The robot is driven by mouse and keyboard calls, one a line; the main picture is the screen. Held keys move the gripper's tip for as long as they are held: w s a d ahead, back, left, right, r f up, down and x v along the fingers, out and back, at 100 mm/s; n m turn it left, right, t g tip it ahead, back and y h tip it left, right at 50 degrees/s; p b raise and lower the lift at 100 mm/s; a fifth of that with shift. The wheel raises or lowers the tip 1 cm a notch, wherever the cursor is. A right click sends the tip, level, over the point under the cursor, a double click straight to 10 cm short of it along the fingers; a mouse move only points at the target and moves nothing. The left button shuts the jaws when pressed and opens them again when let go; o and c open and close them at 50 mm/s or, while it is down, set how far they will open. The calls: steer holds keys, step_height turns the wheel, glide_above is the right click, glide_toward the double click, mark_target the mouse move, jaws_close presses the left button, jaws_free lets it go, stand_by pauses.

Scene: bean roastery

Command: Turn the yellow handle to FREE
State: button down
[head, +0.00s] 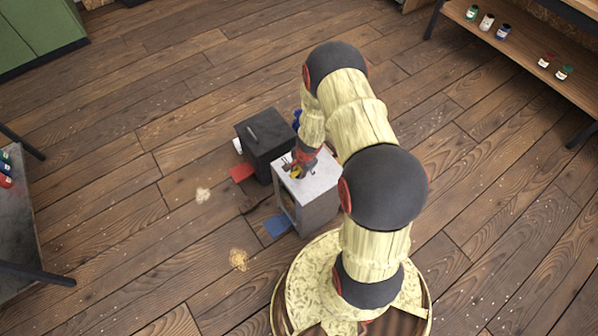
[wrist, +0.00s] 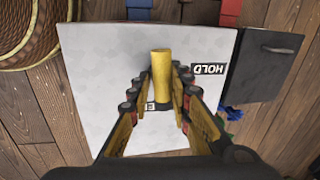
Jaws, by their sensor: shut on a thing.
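The yellow handle (wrist: 162,72) sits on the pale top of a grey box (wrist: 100,65) and points toward the top of the wrist view. A HOLD label (wrist: 208,69) lies to its right, reading upside down. A second label (wrist: 151,106) lies near the handle's lower end; only one letter shows, the rest hidden by the handle and fingers. My gripper (wrist: 161,80) has its fingers on either side of the handle and is shut on it. In the head view, my gripper (head: 301,163) is over the box top (head: 318,185), hiding most of the handle.
A black box (head: 262,145) stands beside the grey box. A red piece (head: 242,172) and a blue piece (head: 277,225) stick out near the floor. A shelf with jars (head: 520,45) is at upper right, and a table (head: 18,230) at left. Open wooden floor lies between.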

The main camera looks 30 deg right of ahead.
steer(key=shift+m, duration=0.6)
steer(key=c, duration=1.7)
jaws_free()
steer(key=shift+o, duration=0.2)
steer(key=shift+r, duration=0.1)
step_height(320, 180, up, 12)
steer(key=s, duration=0.2)
steer(key=shift+s+f, duration=0.15)
steer(key=shift+f, duration=0.1)
